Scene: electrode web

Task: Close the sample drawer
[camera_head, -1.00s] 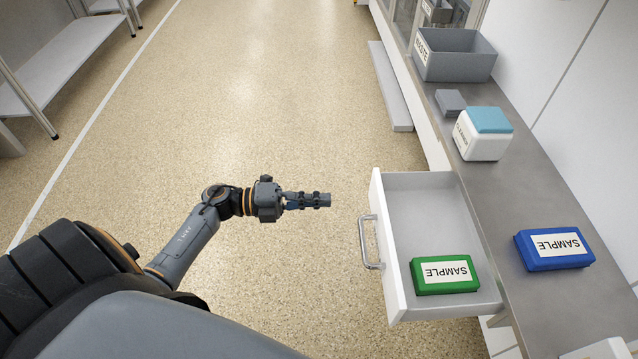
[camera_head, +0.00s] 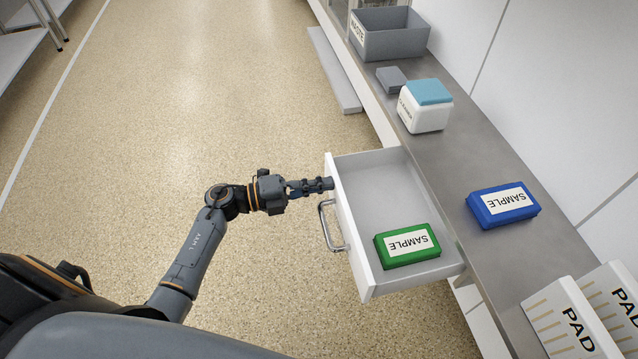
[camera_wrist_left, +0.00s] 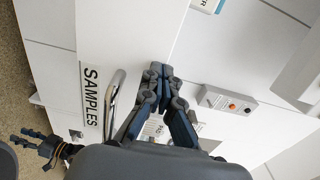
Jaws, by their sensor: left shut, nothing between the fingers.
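The sample drawer (camera_head: 377,178) stands open from the counter, with a metal handle (camera_head: 330,226) on its white front. A green SAMPLE box (camera_head: 408,256) lies inside. In the left wrist view the front (camera_wrist_left: 142,40) carries a SAMPLES label (camera_wrist_left: 91,98). My left gripper (camera_head: 327,184) is shut and empty, at the far end of the drawer front, beyond the handle. It also shows in the left wrist view (camera_wrist_left: 160,72); contact with the front is unclear. What looks like my right gripper (camera_wrist_left: 28,142) shows small at lower left there, its jaws unclear.
On the counter (camera_head: 440,160) stand a blue SAMPLE box (camera_head: 503,205), a white cube with a blue top (camera_head: 424,108), a small grey block (camera_head: 391,79), a grey WASTE bin (camera_head: 392,43) and PAD boxes (camera_head: 560,315). The floor left of the drawer is clear.

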